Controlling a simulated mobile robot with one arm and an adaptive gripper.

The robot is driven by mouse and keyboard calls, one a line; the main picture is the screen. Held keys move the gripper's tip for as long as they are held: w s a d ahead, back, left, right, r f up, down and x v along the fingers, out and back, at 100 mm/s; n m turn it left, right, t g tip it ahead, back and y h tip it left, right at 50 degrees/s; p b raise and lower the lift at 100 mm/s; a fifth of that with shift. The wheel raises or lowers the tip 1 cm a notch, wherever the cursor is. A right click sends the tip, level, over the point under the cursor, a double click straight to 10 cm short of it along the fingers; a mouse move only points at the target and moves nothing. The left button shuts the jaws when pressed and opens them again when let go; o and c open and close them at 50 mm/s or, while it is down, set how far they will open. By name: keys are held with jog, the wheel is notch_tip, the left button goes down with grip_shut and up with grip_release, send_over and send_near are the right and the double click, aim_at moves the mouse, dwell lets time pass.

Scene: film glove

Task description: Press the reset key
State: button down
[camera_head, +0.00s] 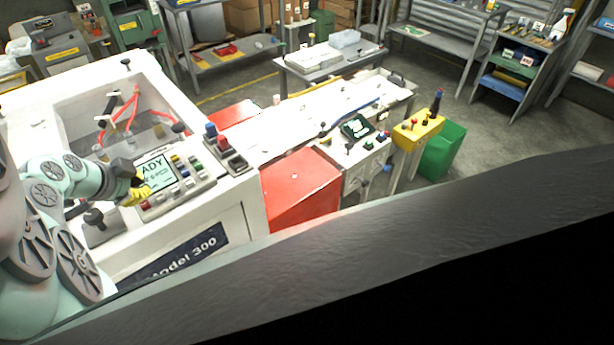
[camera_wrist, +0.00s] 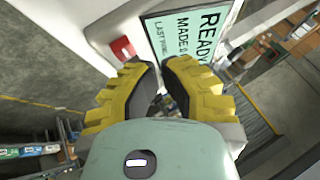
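The white machine's control panel (camera_head: 185,185) shows a lit screen (camera_head: 157,173) with "READY" on it and several coloured keys beside it. The screen also shows in the wrist view (camera_wrist: 190,35), cut off at the top. A red key (camera_wrist: 122,48) sits at the screen's left there, just beyond my left fingertip. No reset label is readable. My gripper (camera_head: 143,190) has yellow ribbed fingers and is at the screen's left edge in the head view. In the wrist view my gripper (camera_wrist: 159,64) holds nothing; its fingertips are close together with a narrow gap. I cannot tell whether it touches the panel.
A block with blue and red knobs (camera_head: 222,145) stands right of the panel. Orange hoses (camera_head: 128,105) lie in the machine's open bay behind. A black knob (camera_head: 95,217) stands near my gripper. A red cabinet (camera_head: 300,185) is farther right.

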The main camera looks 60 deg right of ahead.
jog(key=shift+r, duration=0.1)
notch_tip(320, 180, up, 5)
jog(key=shift+f+p, duration=0.1)
jog(key=shift+p, duration=0.25)
dwell(0.3)
jog(key=shift+w, duration=0.15)
dwell(0.5)
